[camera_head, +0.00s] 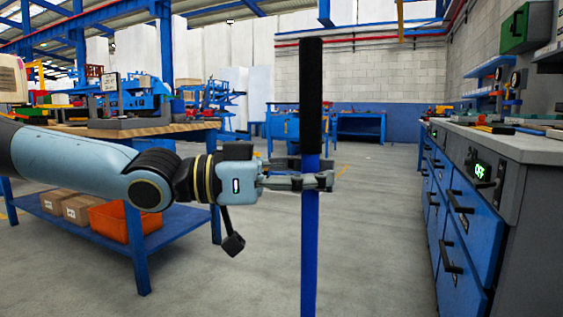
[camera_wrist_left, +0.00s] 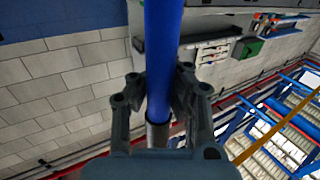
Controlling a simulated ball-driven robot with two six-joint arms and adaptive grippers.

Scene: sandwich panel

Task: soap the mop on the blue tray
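The mop shows as an upright blue pole (camera_head: 310,240) with a long black grip (camera_head: 311,95) at its top. Its lower end runs out of the bottom of the head view, so the mop head is hidden. My left gripper (camera_head: 318,182) is at the pole just below the black grip, with its fingers on either side of it, and looks shut on it. In the left wrist view the blue pole (camera_wrist_left: 163,55) passes between the fingers of my left gripper (camera_wrist_left: 158,95). No blue tray can be made out. My right gripper is not in view.
A blue workbench (camera_head: 138,250) with tools on top, and cardboard boxes (camera_head: 80,208) and an orange bin (camera_head: 122,222) on its shelf, stands at left. A grey counter (camera_head: 510,147) with blue drawers runs along the right. The concrete floor (camera_head: 375,225) between them is clear.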

